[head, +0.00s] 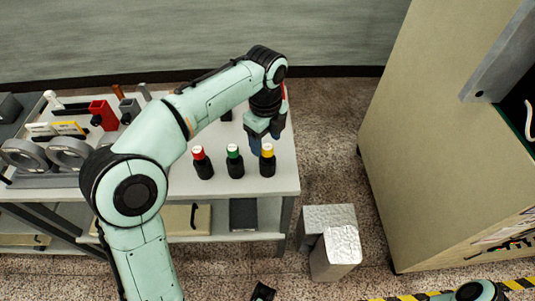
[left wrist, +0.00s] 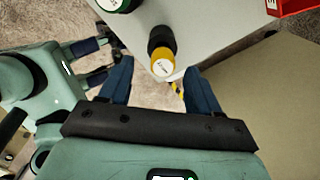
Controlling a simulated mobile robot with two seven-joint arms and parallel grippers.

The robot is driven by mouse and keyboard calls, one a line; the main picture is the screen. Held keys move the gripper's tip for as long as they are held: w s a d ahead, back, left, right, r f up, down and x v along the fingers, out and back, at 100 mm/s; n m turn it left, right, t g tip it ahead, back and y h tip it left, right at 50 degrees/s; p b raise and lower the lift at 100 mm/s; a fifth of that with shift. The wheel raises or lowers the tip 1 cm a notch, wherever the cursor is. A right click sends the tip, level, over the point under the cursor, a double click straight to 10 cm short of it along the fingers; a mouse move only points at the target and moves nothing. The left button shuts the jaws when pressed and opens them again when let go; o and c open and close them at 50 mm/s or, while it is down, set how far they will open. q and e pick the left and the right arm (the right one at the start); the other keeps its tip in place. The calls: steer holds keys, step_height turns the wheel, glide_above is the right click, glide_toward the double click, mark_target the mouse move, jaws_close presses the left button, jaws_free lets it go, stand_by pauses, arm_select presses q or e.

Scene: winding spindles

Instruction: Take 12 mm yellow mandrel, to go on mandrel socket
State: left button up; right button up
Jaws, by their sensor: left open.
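The yellow-topped mandrel (head: 267,160) is a black upright piece with a yellow collar and white labelled top. It stands at the right end of a row on the table. My left gripper (head: 266,141) is open just above and behind it in the head view. In the left wrist view the yellow mandrel (left wrist: 162,55) shows just beyond the space between the open blue fingers (left wrist: 160,90), not gripped. My right gripper (left wrist: 104,61) shows at the left of the left wrist view, its fingers apart and empty. I cannot make out the mandrel socket.
A green-topped piece (head: 235,160) and a red-topped piece (head: 202,162) stand close to the left. Grey rings (head: 68,152) and a red bin (head: 103,115) lie further left on the white table (head: 285,185). A beige cabinet (head: 420,150) stands right, across a floor gap.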

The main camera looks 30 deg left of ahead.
mark_target(267, 147)
arm_select(q)
step_height(267, 147, down, 4)
steer(key=shift+w+d+f+b, duration=0.15)
steer(key=shift+b, duration=0.25)
steer(key=c, duration=1.2)
steer(key=shift+o, duration=0.3)
steer(key=shift+r, duration=0.2)
